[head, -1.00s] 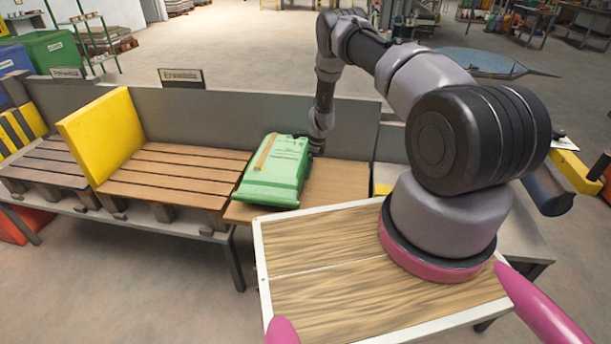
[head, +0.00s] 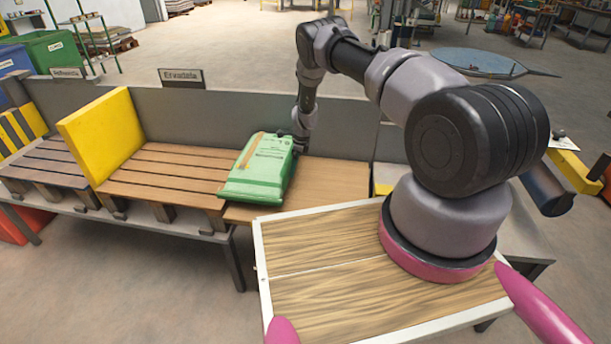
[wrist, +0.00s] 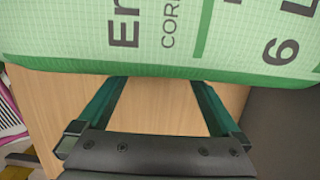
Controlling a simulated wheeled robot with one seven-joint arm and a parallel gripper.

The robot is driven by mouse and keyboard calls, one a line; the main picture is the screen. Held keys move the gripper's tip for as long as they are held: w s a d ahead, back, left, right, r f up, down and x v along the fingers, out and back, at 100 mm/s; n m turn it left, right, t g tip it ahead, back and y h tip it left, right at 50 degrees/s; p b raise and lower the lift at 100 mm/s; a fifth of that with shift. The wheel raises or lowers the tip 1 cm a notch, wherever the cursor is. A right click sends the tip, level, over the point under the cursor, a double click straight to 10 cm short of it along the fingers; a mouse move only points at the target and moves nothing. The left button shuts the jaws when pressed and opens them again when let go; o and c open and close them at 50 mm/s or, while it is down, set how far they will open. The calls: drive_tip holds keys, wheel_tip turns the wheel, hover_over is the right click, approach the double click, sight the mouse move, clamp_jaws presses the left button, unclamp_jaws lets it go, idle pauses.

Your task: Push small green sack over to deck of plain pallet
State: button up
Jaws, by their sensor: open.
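The small green sack (head: 258,168) lies flat with a tan strip on top. Its right part is on a plain wooden board (head: 335,182). Its left edge overlaps the right end of the slatted pallet (head: 165,185) in the head view. My gripper (head: 298,148) is at the sack's right side, its fingers mostly hidden there. In the wrist view my gripper (wrist: 155,80) is open, with both fingers pointing at the near edge of the printed sack (wrist: 200,45). The fingertips meet or pass under that edge; I cannot tell whether they touch. Nothing is between the fingers.
A yellow upright panel (head: 103,135) stands at the pallet's left end, with another slatted pallet (head: 45,165) beyond it. A grey wall (head: 215,115) runs behind. The pallet's deck between panel and sack is clear. A small sign (head: 181,78) stands above the wall.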

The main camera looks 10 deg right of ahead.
drive_tip(key=w+a, duration=0.1)
drive_tip(key=a, duration=0.2)
drive_tip(key=w+a, duration=0.2)
drive_tip(key=a, duration=0.2)
drive_tip(key=w+a, duration=0.1)
drive_tip(key=a, duration=0.2)
drive_tip(key=shift+w+a, duration=0.2)
drive_tip(key=shift+a, duration=0.05)
drive_tip(key=shift+s+d, duration=0.3)
drive_tip(key=shift+d, duration=0.4)
drive_tip(key=shift+s+d, duration=0.25)
drive_tip(key=shift+d, duration=0.45)
wheel_tip(320, 180, up, 14)
drive_tip(key=shift+f, duration=0.2)
